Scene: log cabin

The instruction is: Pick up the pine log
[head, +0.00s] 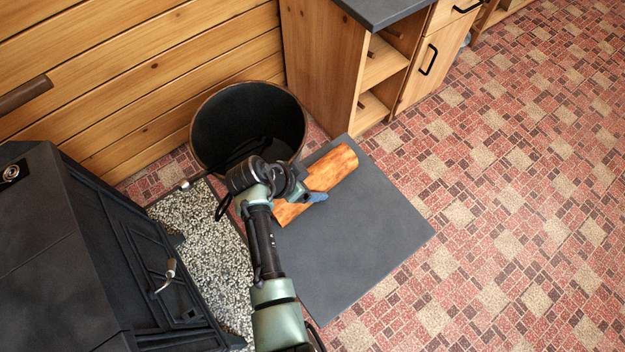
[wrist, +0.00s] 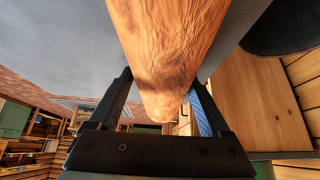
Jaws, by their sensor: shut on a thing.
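The pine log (head: 333,169) is orange-brown with rough bark. In the head view it lies over the dark grey slab, its near end partly hidden by my wrist. My gripper (head: 308,197) is at the log's near part. In the wrist view the log (wrist: 165,50) runs down between the two fingers of my gripper (wrist: 162,108), one finger on each side. The gripper is shut on the log. I cannot tell whether the log touches the slab or is just above it.
The grey slab (head: 350,255) lies on the red tiled floor. A dark round bucket (head: 225,110) stands behind my wrist. A black stove (head: 75,260) is at the left, beside a speckled stone pad (head: 205,245). A wooden cabinet (head: 320,65) stands behind. Floor at the right is clear.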

